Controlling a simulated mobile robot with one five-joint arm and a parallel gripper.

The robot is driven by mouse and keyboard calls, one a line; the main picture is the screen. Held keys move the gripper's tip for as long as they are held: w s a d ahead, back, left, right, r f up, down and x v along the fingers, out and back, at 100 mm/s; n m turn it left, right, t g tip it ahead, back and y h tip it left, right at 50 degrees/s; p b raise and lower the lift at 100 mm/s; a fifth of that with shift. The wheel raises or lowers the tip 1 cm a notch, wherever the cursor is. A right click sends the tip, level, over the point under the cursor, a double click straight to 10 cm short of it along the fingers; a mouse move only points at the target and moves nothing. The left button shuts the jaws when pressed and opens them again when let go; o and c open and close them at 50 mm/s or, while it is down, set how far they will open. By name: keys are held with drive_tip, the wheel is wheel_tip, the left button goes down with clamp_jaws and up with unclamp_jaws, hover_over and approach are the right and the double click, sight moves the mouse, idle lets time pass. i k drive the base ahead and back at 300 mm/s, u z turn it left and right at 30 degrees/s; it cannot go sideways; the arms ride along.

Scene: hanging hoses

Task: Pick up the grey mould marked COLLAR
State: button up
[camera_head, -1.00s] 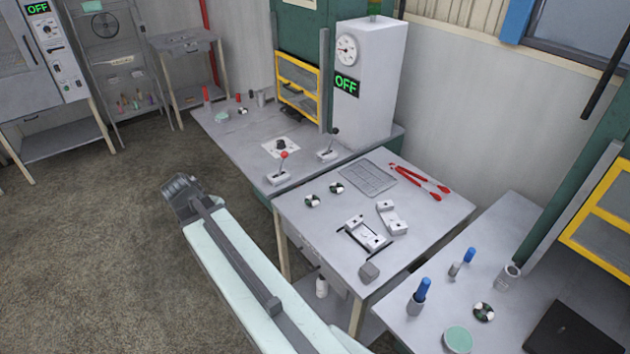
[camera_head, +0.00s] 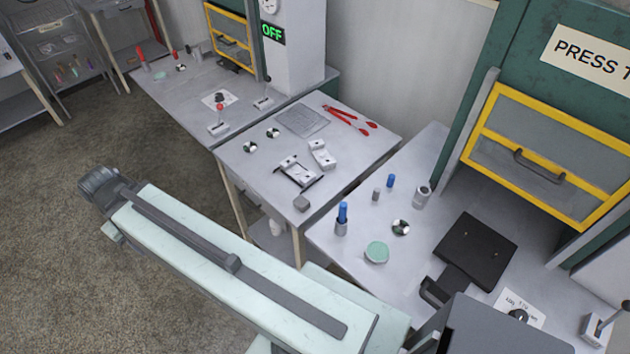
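Two light grey mould-like pieces lie on the middle table: one on a dark-edged base (camera_head: 297,171) and an angled one (camera_head: 321,155) behind it to the right. I cannot read COLLAR on either, so I cannot tell which is the named mould. My gripper (camera_head: 98,187) is at the far end of my pale arm at left, over the floor and well left of the middle table. It appears small and dark, and its finger opening cannot be made out.
The middle table (camera_head: 250,172) also holds red-handled tongs (camera_head: 350,120), a grey grid plate (camera_head: 302,120) and black-and-white discs. The right bench has blue-topped tools (camera_head: 342,218), a green disc (camera_head: 377,252) and a dark plate (camera_head: 475,250) before a yellow-framed guard (camera_head: 548,165). Floor at left is clear.

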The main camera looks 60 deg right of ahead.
sight(289, 167)
drive_tip(key=z, duration=2.6)
drive_tip(key=k, duration=1.35)
drive_tip(key=u, duration=0.6)
drive_tip(key=i, duration=1.05)
drive_tip(key=z, duration=0.05)
